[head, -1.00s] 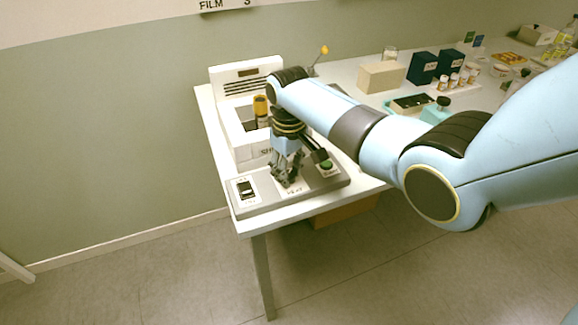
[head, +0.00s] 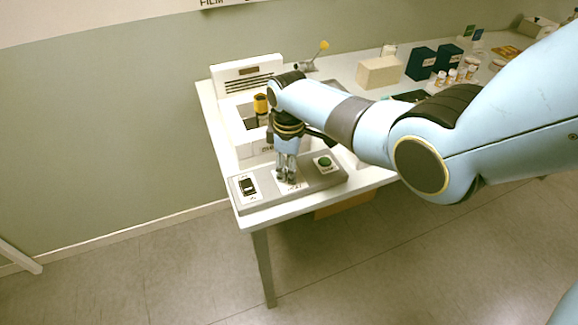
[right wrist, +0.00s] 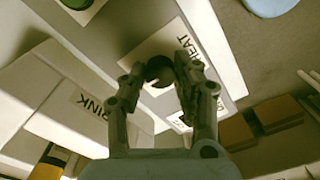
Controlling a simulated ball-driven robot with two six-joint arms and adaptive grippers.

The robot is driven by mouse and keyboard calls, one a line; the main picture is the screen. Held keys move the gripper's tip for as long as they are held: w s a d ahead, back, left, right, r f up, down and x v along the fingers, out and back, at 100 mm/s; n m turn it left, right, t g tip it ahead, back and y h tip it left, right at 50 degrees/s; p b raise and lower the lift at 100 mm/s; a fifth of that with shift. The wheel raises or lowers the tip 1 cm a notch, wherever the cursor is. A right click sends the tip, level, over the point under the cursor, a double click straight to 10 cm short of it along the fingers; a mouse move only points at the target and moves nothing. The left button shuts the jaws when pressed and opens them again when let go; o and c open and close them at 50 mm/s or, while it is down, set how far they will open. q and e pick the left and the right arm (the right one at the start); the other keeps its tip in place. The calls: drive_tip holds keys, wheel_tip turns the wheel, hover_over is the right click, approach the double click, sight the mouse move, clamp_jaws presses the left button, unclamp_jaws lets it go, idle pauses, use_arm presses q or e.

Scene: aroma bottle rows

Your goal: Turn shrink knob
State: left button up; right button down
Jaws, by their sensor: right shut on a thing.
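The shrink machine is a white unit (head: 251,68) with a grey control panel (head: 327,180) along its front. The panel carries a black switch on a white plate (head: 248,187), a labelled middle plate, and a green button (head: 325,162). My right gripper (head: 287,178) reaches down over the middle plate. In the right wrist view, its fingers (right wrist: 165,80) are shut on a dark round knob (right wrist: 158,70) on the plate marked HEAT (right wrist: 183,48). The fingers hide most of the knob in the head view. My left gripper is out of view.
A yellow-capped bottle (head: 260,104) stands in the machine. A beige block (head: 380,72), dark green boxes (head: 421,63) and several small white bottles (head: 453,76) stand farther back on the white table. The front table edge is close to the panel.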

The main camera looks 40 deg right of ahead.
idle(0.4)
drive_tip(key=c, duration=1)
unclamp_jaws()
wheel_tip(320, 180, up, 12)
